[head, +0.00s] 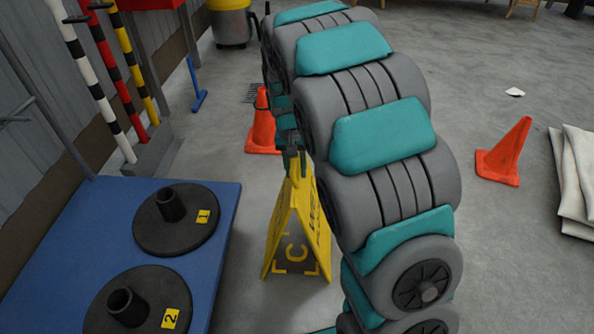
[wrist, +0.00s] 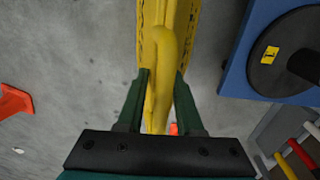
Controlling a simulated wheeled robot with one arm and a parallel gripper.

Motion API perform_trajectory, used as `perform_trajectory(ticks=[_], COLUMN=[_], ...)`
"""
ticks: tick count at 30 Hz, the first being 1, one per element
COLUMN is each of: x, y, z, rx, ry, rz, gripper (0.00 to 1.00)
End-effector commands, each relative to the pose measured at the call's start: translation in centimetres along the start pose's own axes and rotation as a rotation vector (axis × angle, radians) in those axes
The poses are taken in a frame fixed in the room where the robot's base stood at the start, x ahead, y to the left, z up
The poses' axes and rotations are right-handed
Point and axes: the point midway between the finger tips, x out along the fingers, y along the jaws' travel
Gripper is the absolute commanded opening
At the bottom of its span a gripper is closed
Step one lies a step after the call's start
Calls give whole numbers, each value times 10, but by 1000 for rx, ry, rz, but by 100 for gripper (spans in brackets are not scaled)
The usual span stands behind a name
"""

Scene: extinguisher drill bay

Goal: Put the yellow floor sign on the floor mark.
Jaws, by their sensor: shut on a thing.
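The yellow floor sign (head: 318,225) is an upright A-frame with lettering on its right panel. My gripper (head: 293,160) is above it, shut on the yellow loop handle at its top. The wrist view shows the green fingers of my gripper (wrist: 164,78) on both sides of the sign's handle (wrist: 164,55). A dark patch with yellow corner lines and a letter C, seemingly the floor mark (head: 296,254), shows between the sign's panels. The rest of it is hidden by the sign. I cannot tell whether the sign's feet touch the floor.
A blue platform (head: 222,225) with two black numbered discs stands at left. Striped poles (head: 118,75) lean by the wall. White sheets (head: 573,180) lie far right. My arm hides the floor right of the sign.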

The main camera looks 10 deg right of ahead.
Motion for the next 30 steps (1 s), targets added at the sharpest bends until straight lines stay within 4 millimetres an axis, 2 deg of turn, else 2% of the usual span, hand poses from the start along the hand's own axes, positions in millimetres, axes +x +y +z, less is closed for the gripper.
perform_trajectory(ticks=[16,17,24,30], x=[8,8,8,7], y=[-1,-1,-1,-1], z=[0,0,0,0], rx=[0,1,1,0], ry=[1,0,0,0], rz=[0,-1,-1,0], gripper=[0,38,64,66])
